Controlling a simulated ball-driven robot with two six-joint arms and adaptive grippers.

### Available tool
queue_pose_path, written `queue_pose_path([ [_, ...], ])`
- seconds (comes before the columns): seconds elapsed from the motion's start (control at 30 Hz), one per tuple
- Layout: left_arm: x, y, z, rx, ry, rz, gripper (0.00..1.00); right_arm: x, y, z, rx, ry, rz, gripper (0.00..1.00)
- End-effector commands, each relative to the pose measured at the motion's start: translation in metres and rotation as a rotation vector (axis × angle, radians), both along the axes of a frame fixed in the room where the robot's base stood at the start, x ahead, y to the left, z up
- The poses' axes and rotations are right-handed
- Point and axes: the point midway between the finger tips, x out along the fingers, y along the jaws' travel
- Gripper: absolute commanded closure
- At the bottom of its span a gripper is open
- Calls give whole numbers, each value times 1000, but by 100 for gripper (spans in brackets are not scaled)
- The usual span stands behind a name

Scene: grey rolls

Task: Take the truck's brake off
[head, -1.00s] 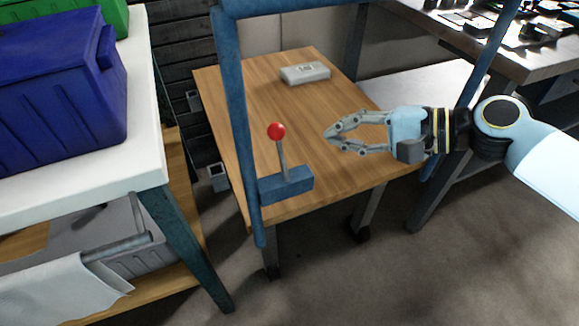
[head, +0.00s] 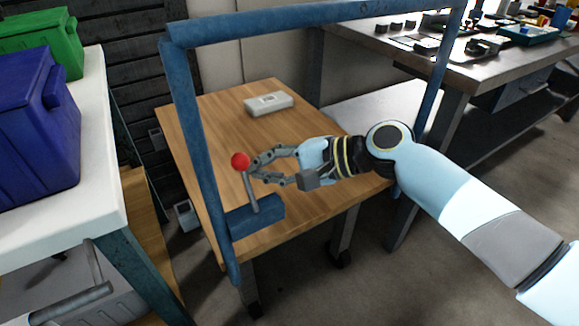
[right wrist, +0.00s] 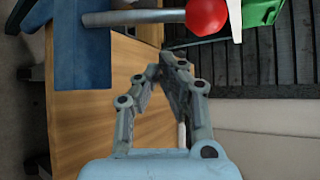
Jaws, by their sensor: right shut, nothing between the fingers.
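The truck has a wooden deck (head: 225,110) and a blue tube frame (head: 200,140). Its brake lever is a grey rod (head: 250,188) with a red ball (head: 241,161), rising from a blue block (head: 257,215) at the frame's left post. My right gripper (head: 254,171) is shut and empty, its fingertips close beside the upper rod, just below and right of the ball. In the right wrist view, the rod (right wrist: 150,17) and ball (right wrist: 207,15) lie beyond the fingertips (right wrist: 172,62), not between them. Whether they touch is unclear. My left gripper is not in view.
A small pale box (head: 269,103) lies on the deck. A white-topped table (head: 85,170) with blue (head: 35,140) and green (head: 45,40) bins stands at left. A workbench (head: 440,65) with small items stands at back right. The frame's top bar (head: 300,20) spans above.

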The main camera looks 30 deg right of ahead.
Motion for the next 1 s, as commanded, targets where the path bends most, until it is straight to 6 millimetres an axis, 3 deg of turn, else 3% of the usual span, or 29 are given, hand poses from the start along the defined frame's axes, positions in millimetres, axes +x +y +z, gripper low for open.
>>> queue_pose_path([
  [0.07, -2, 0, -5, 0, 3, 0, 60, 11, 12, -7, 4, 0, -1, 100],
  [0.2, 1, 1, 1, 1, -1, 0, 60, -9, 14, 5, -1, 0, 1, 100],
  [0.43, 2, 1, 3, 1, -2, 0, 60, -23, 17, 13, -1, 0, -1, 100],
  [1.0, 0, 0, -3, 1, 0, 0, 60, -17, 17, 12, 0, -28, 0, 100],
])
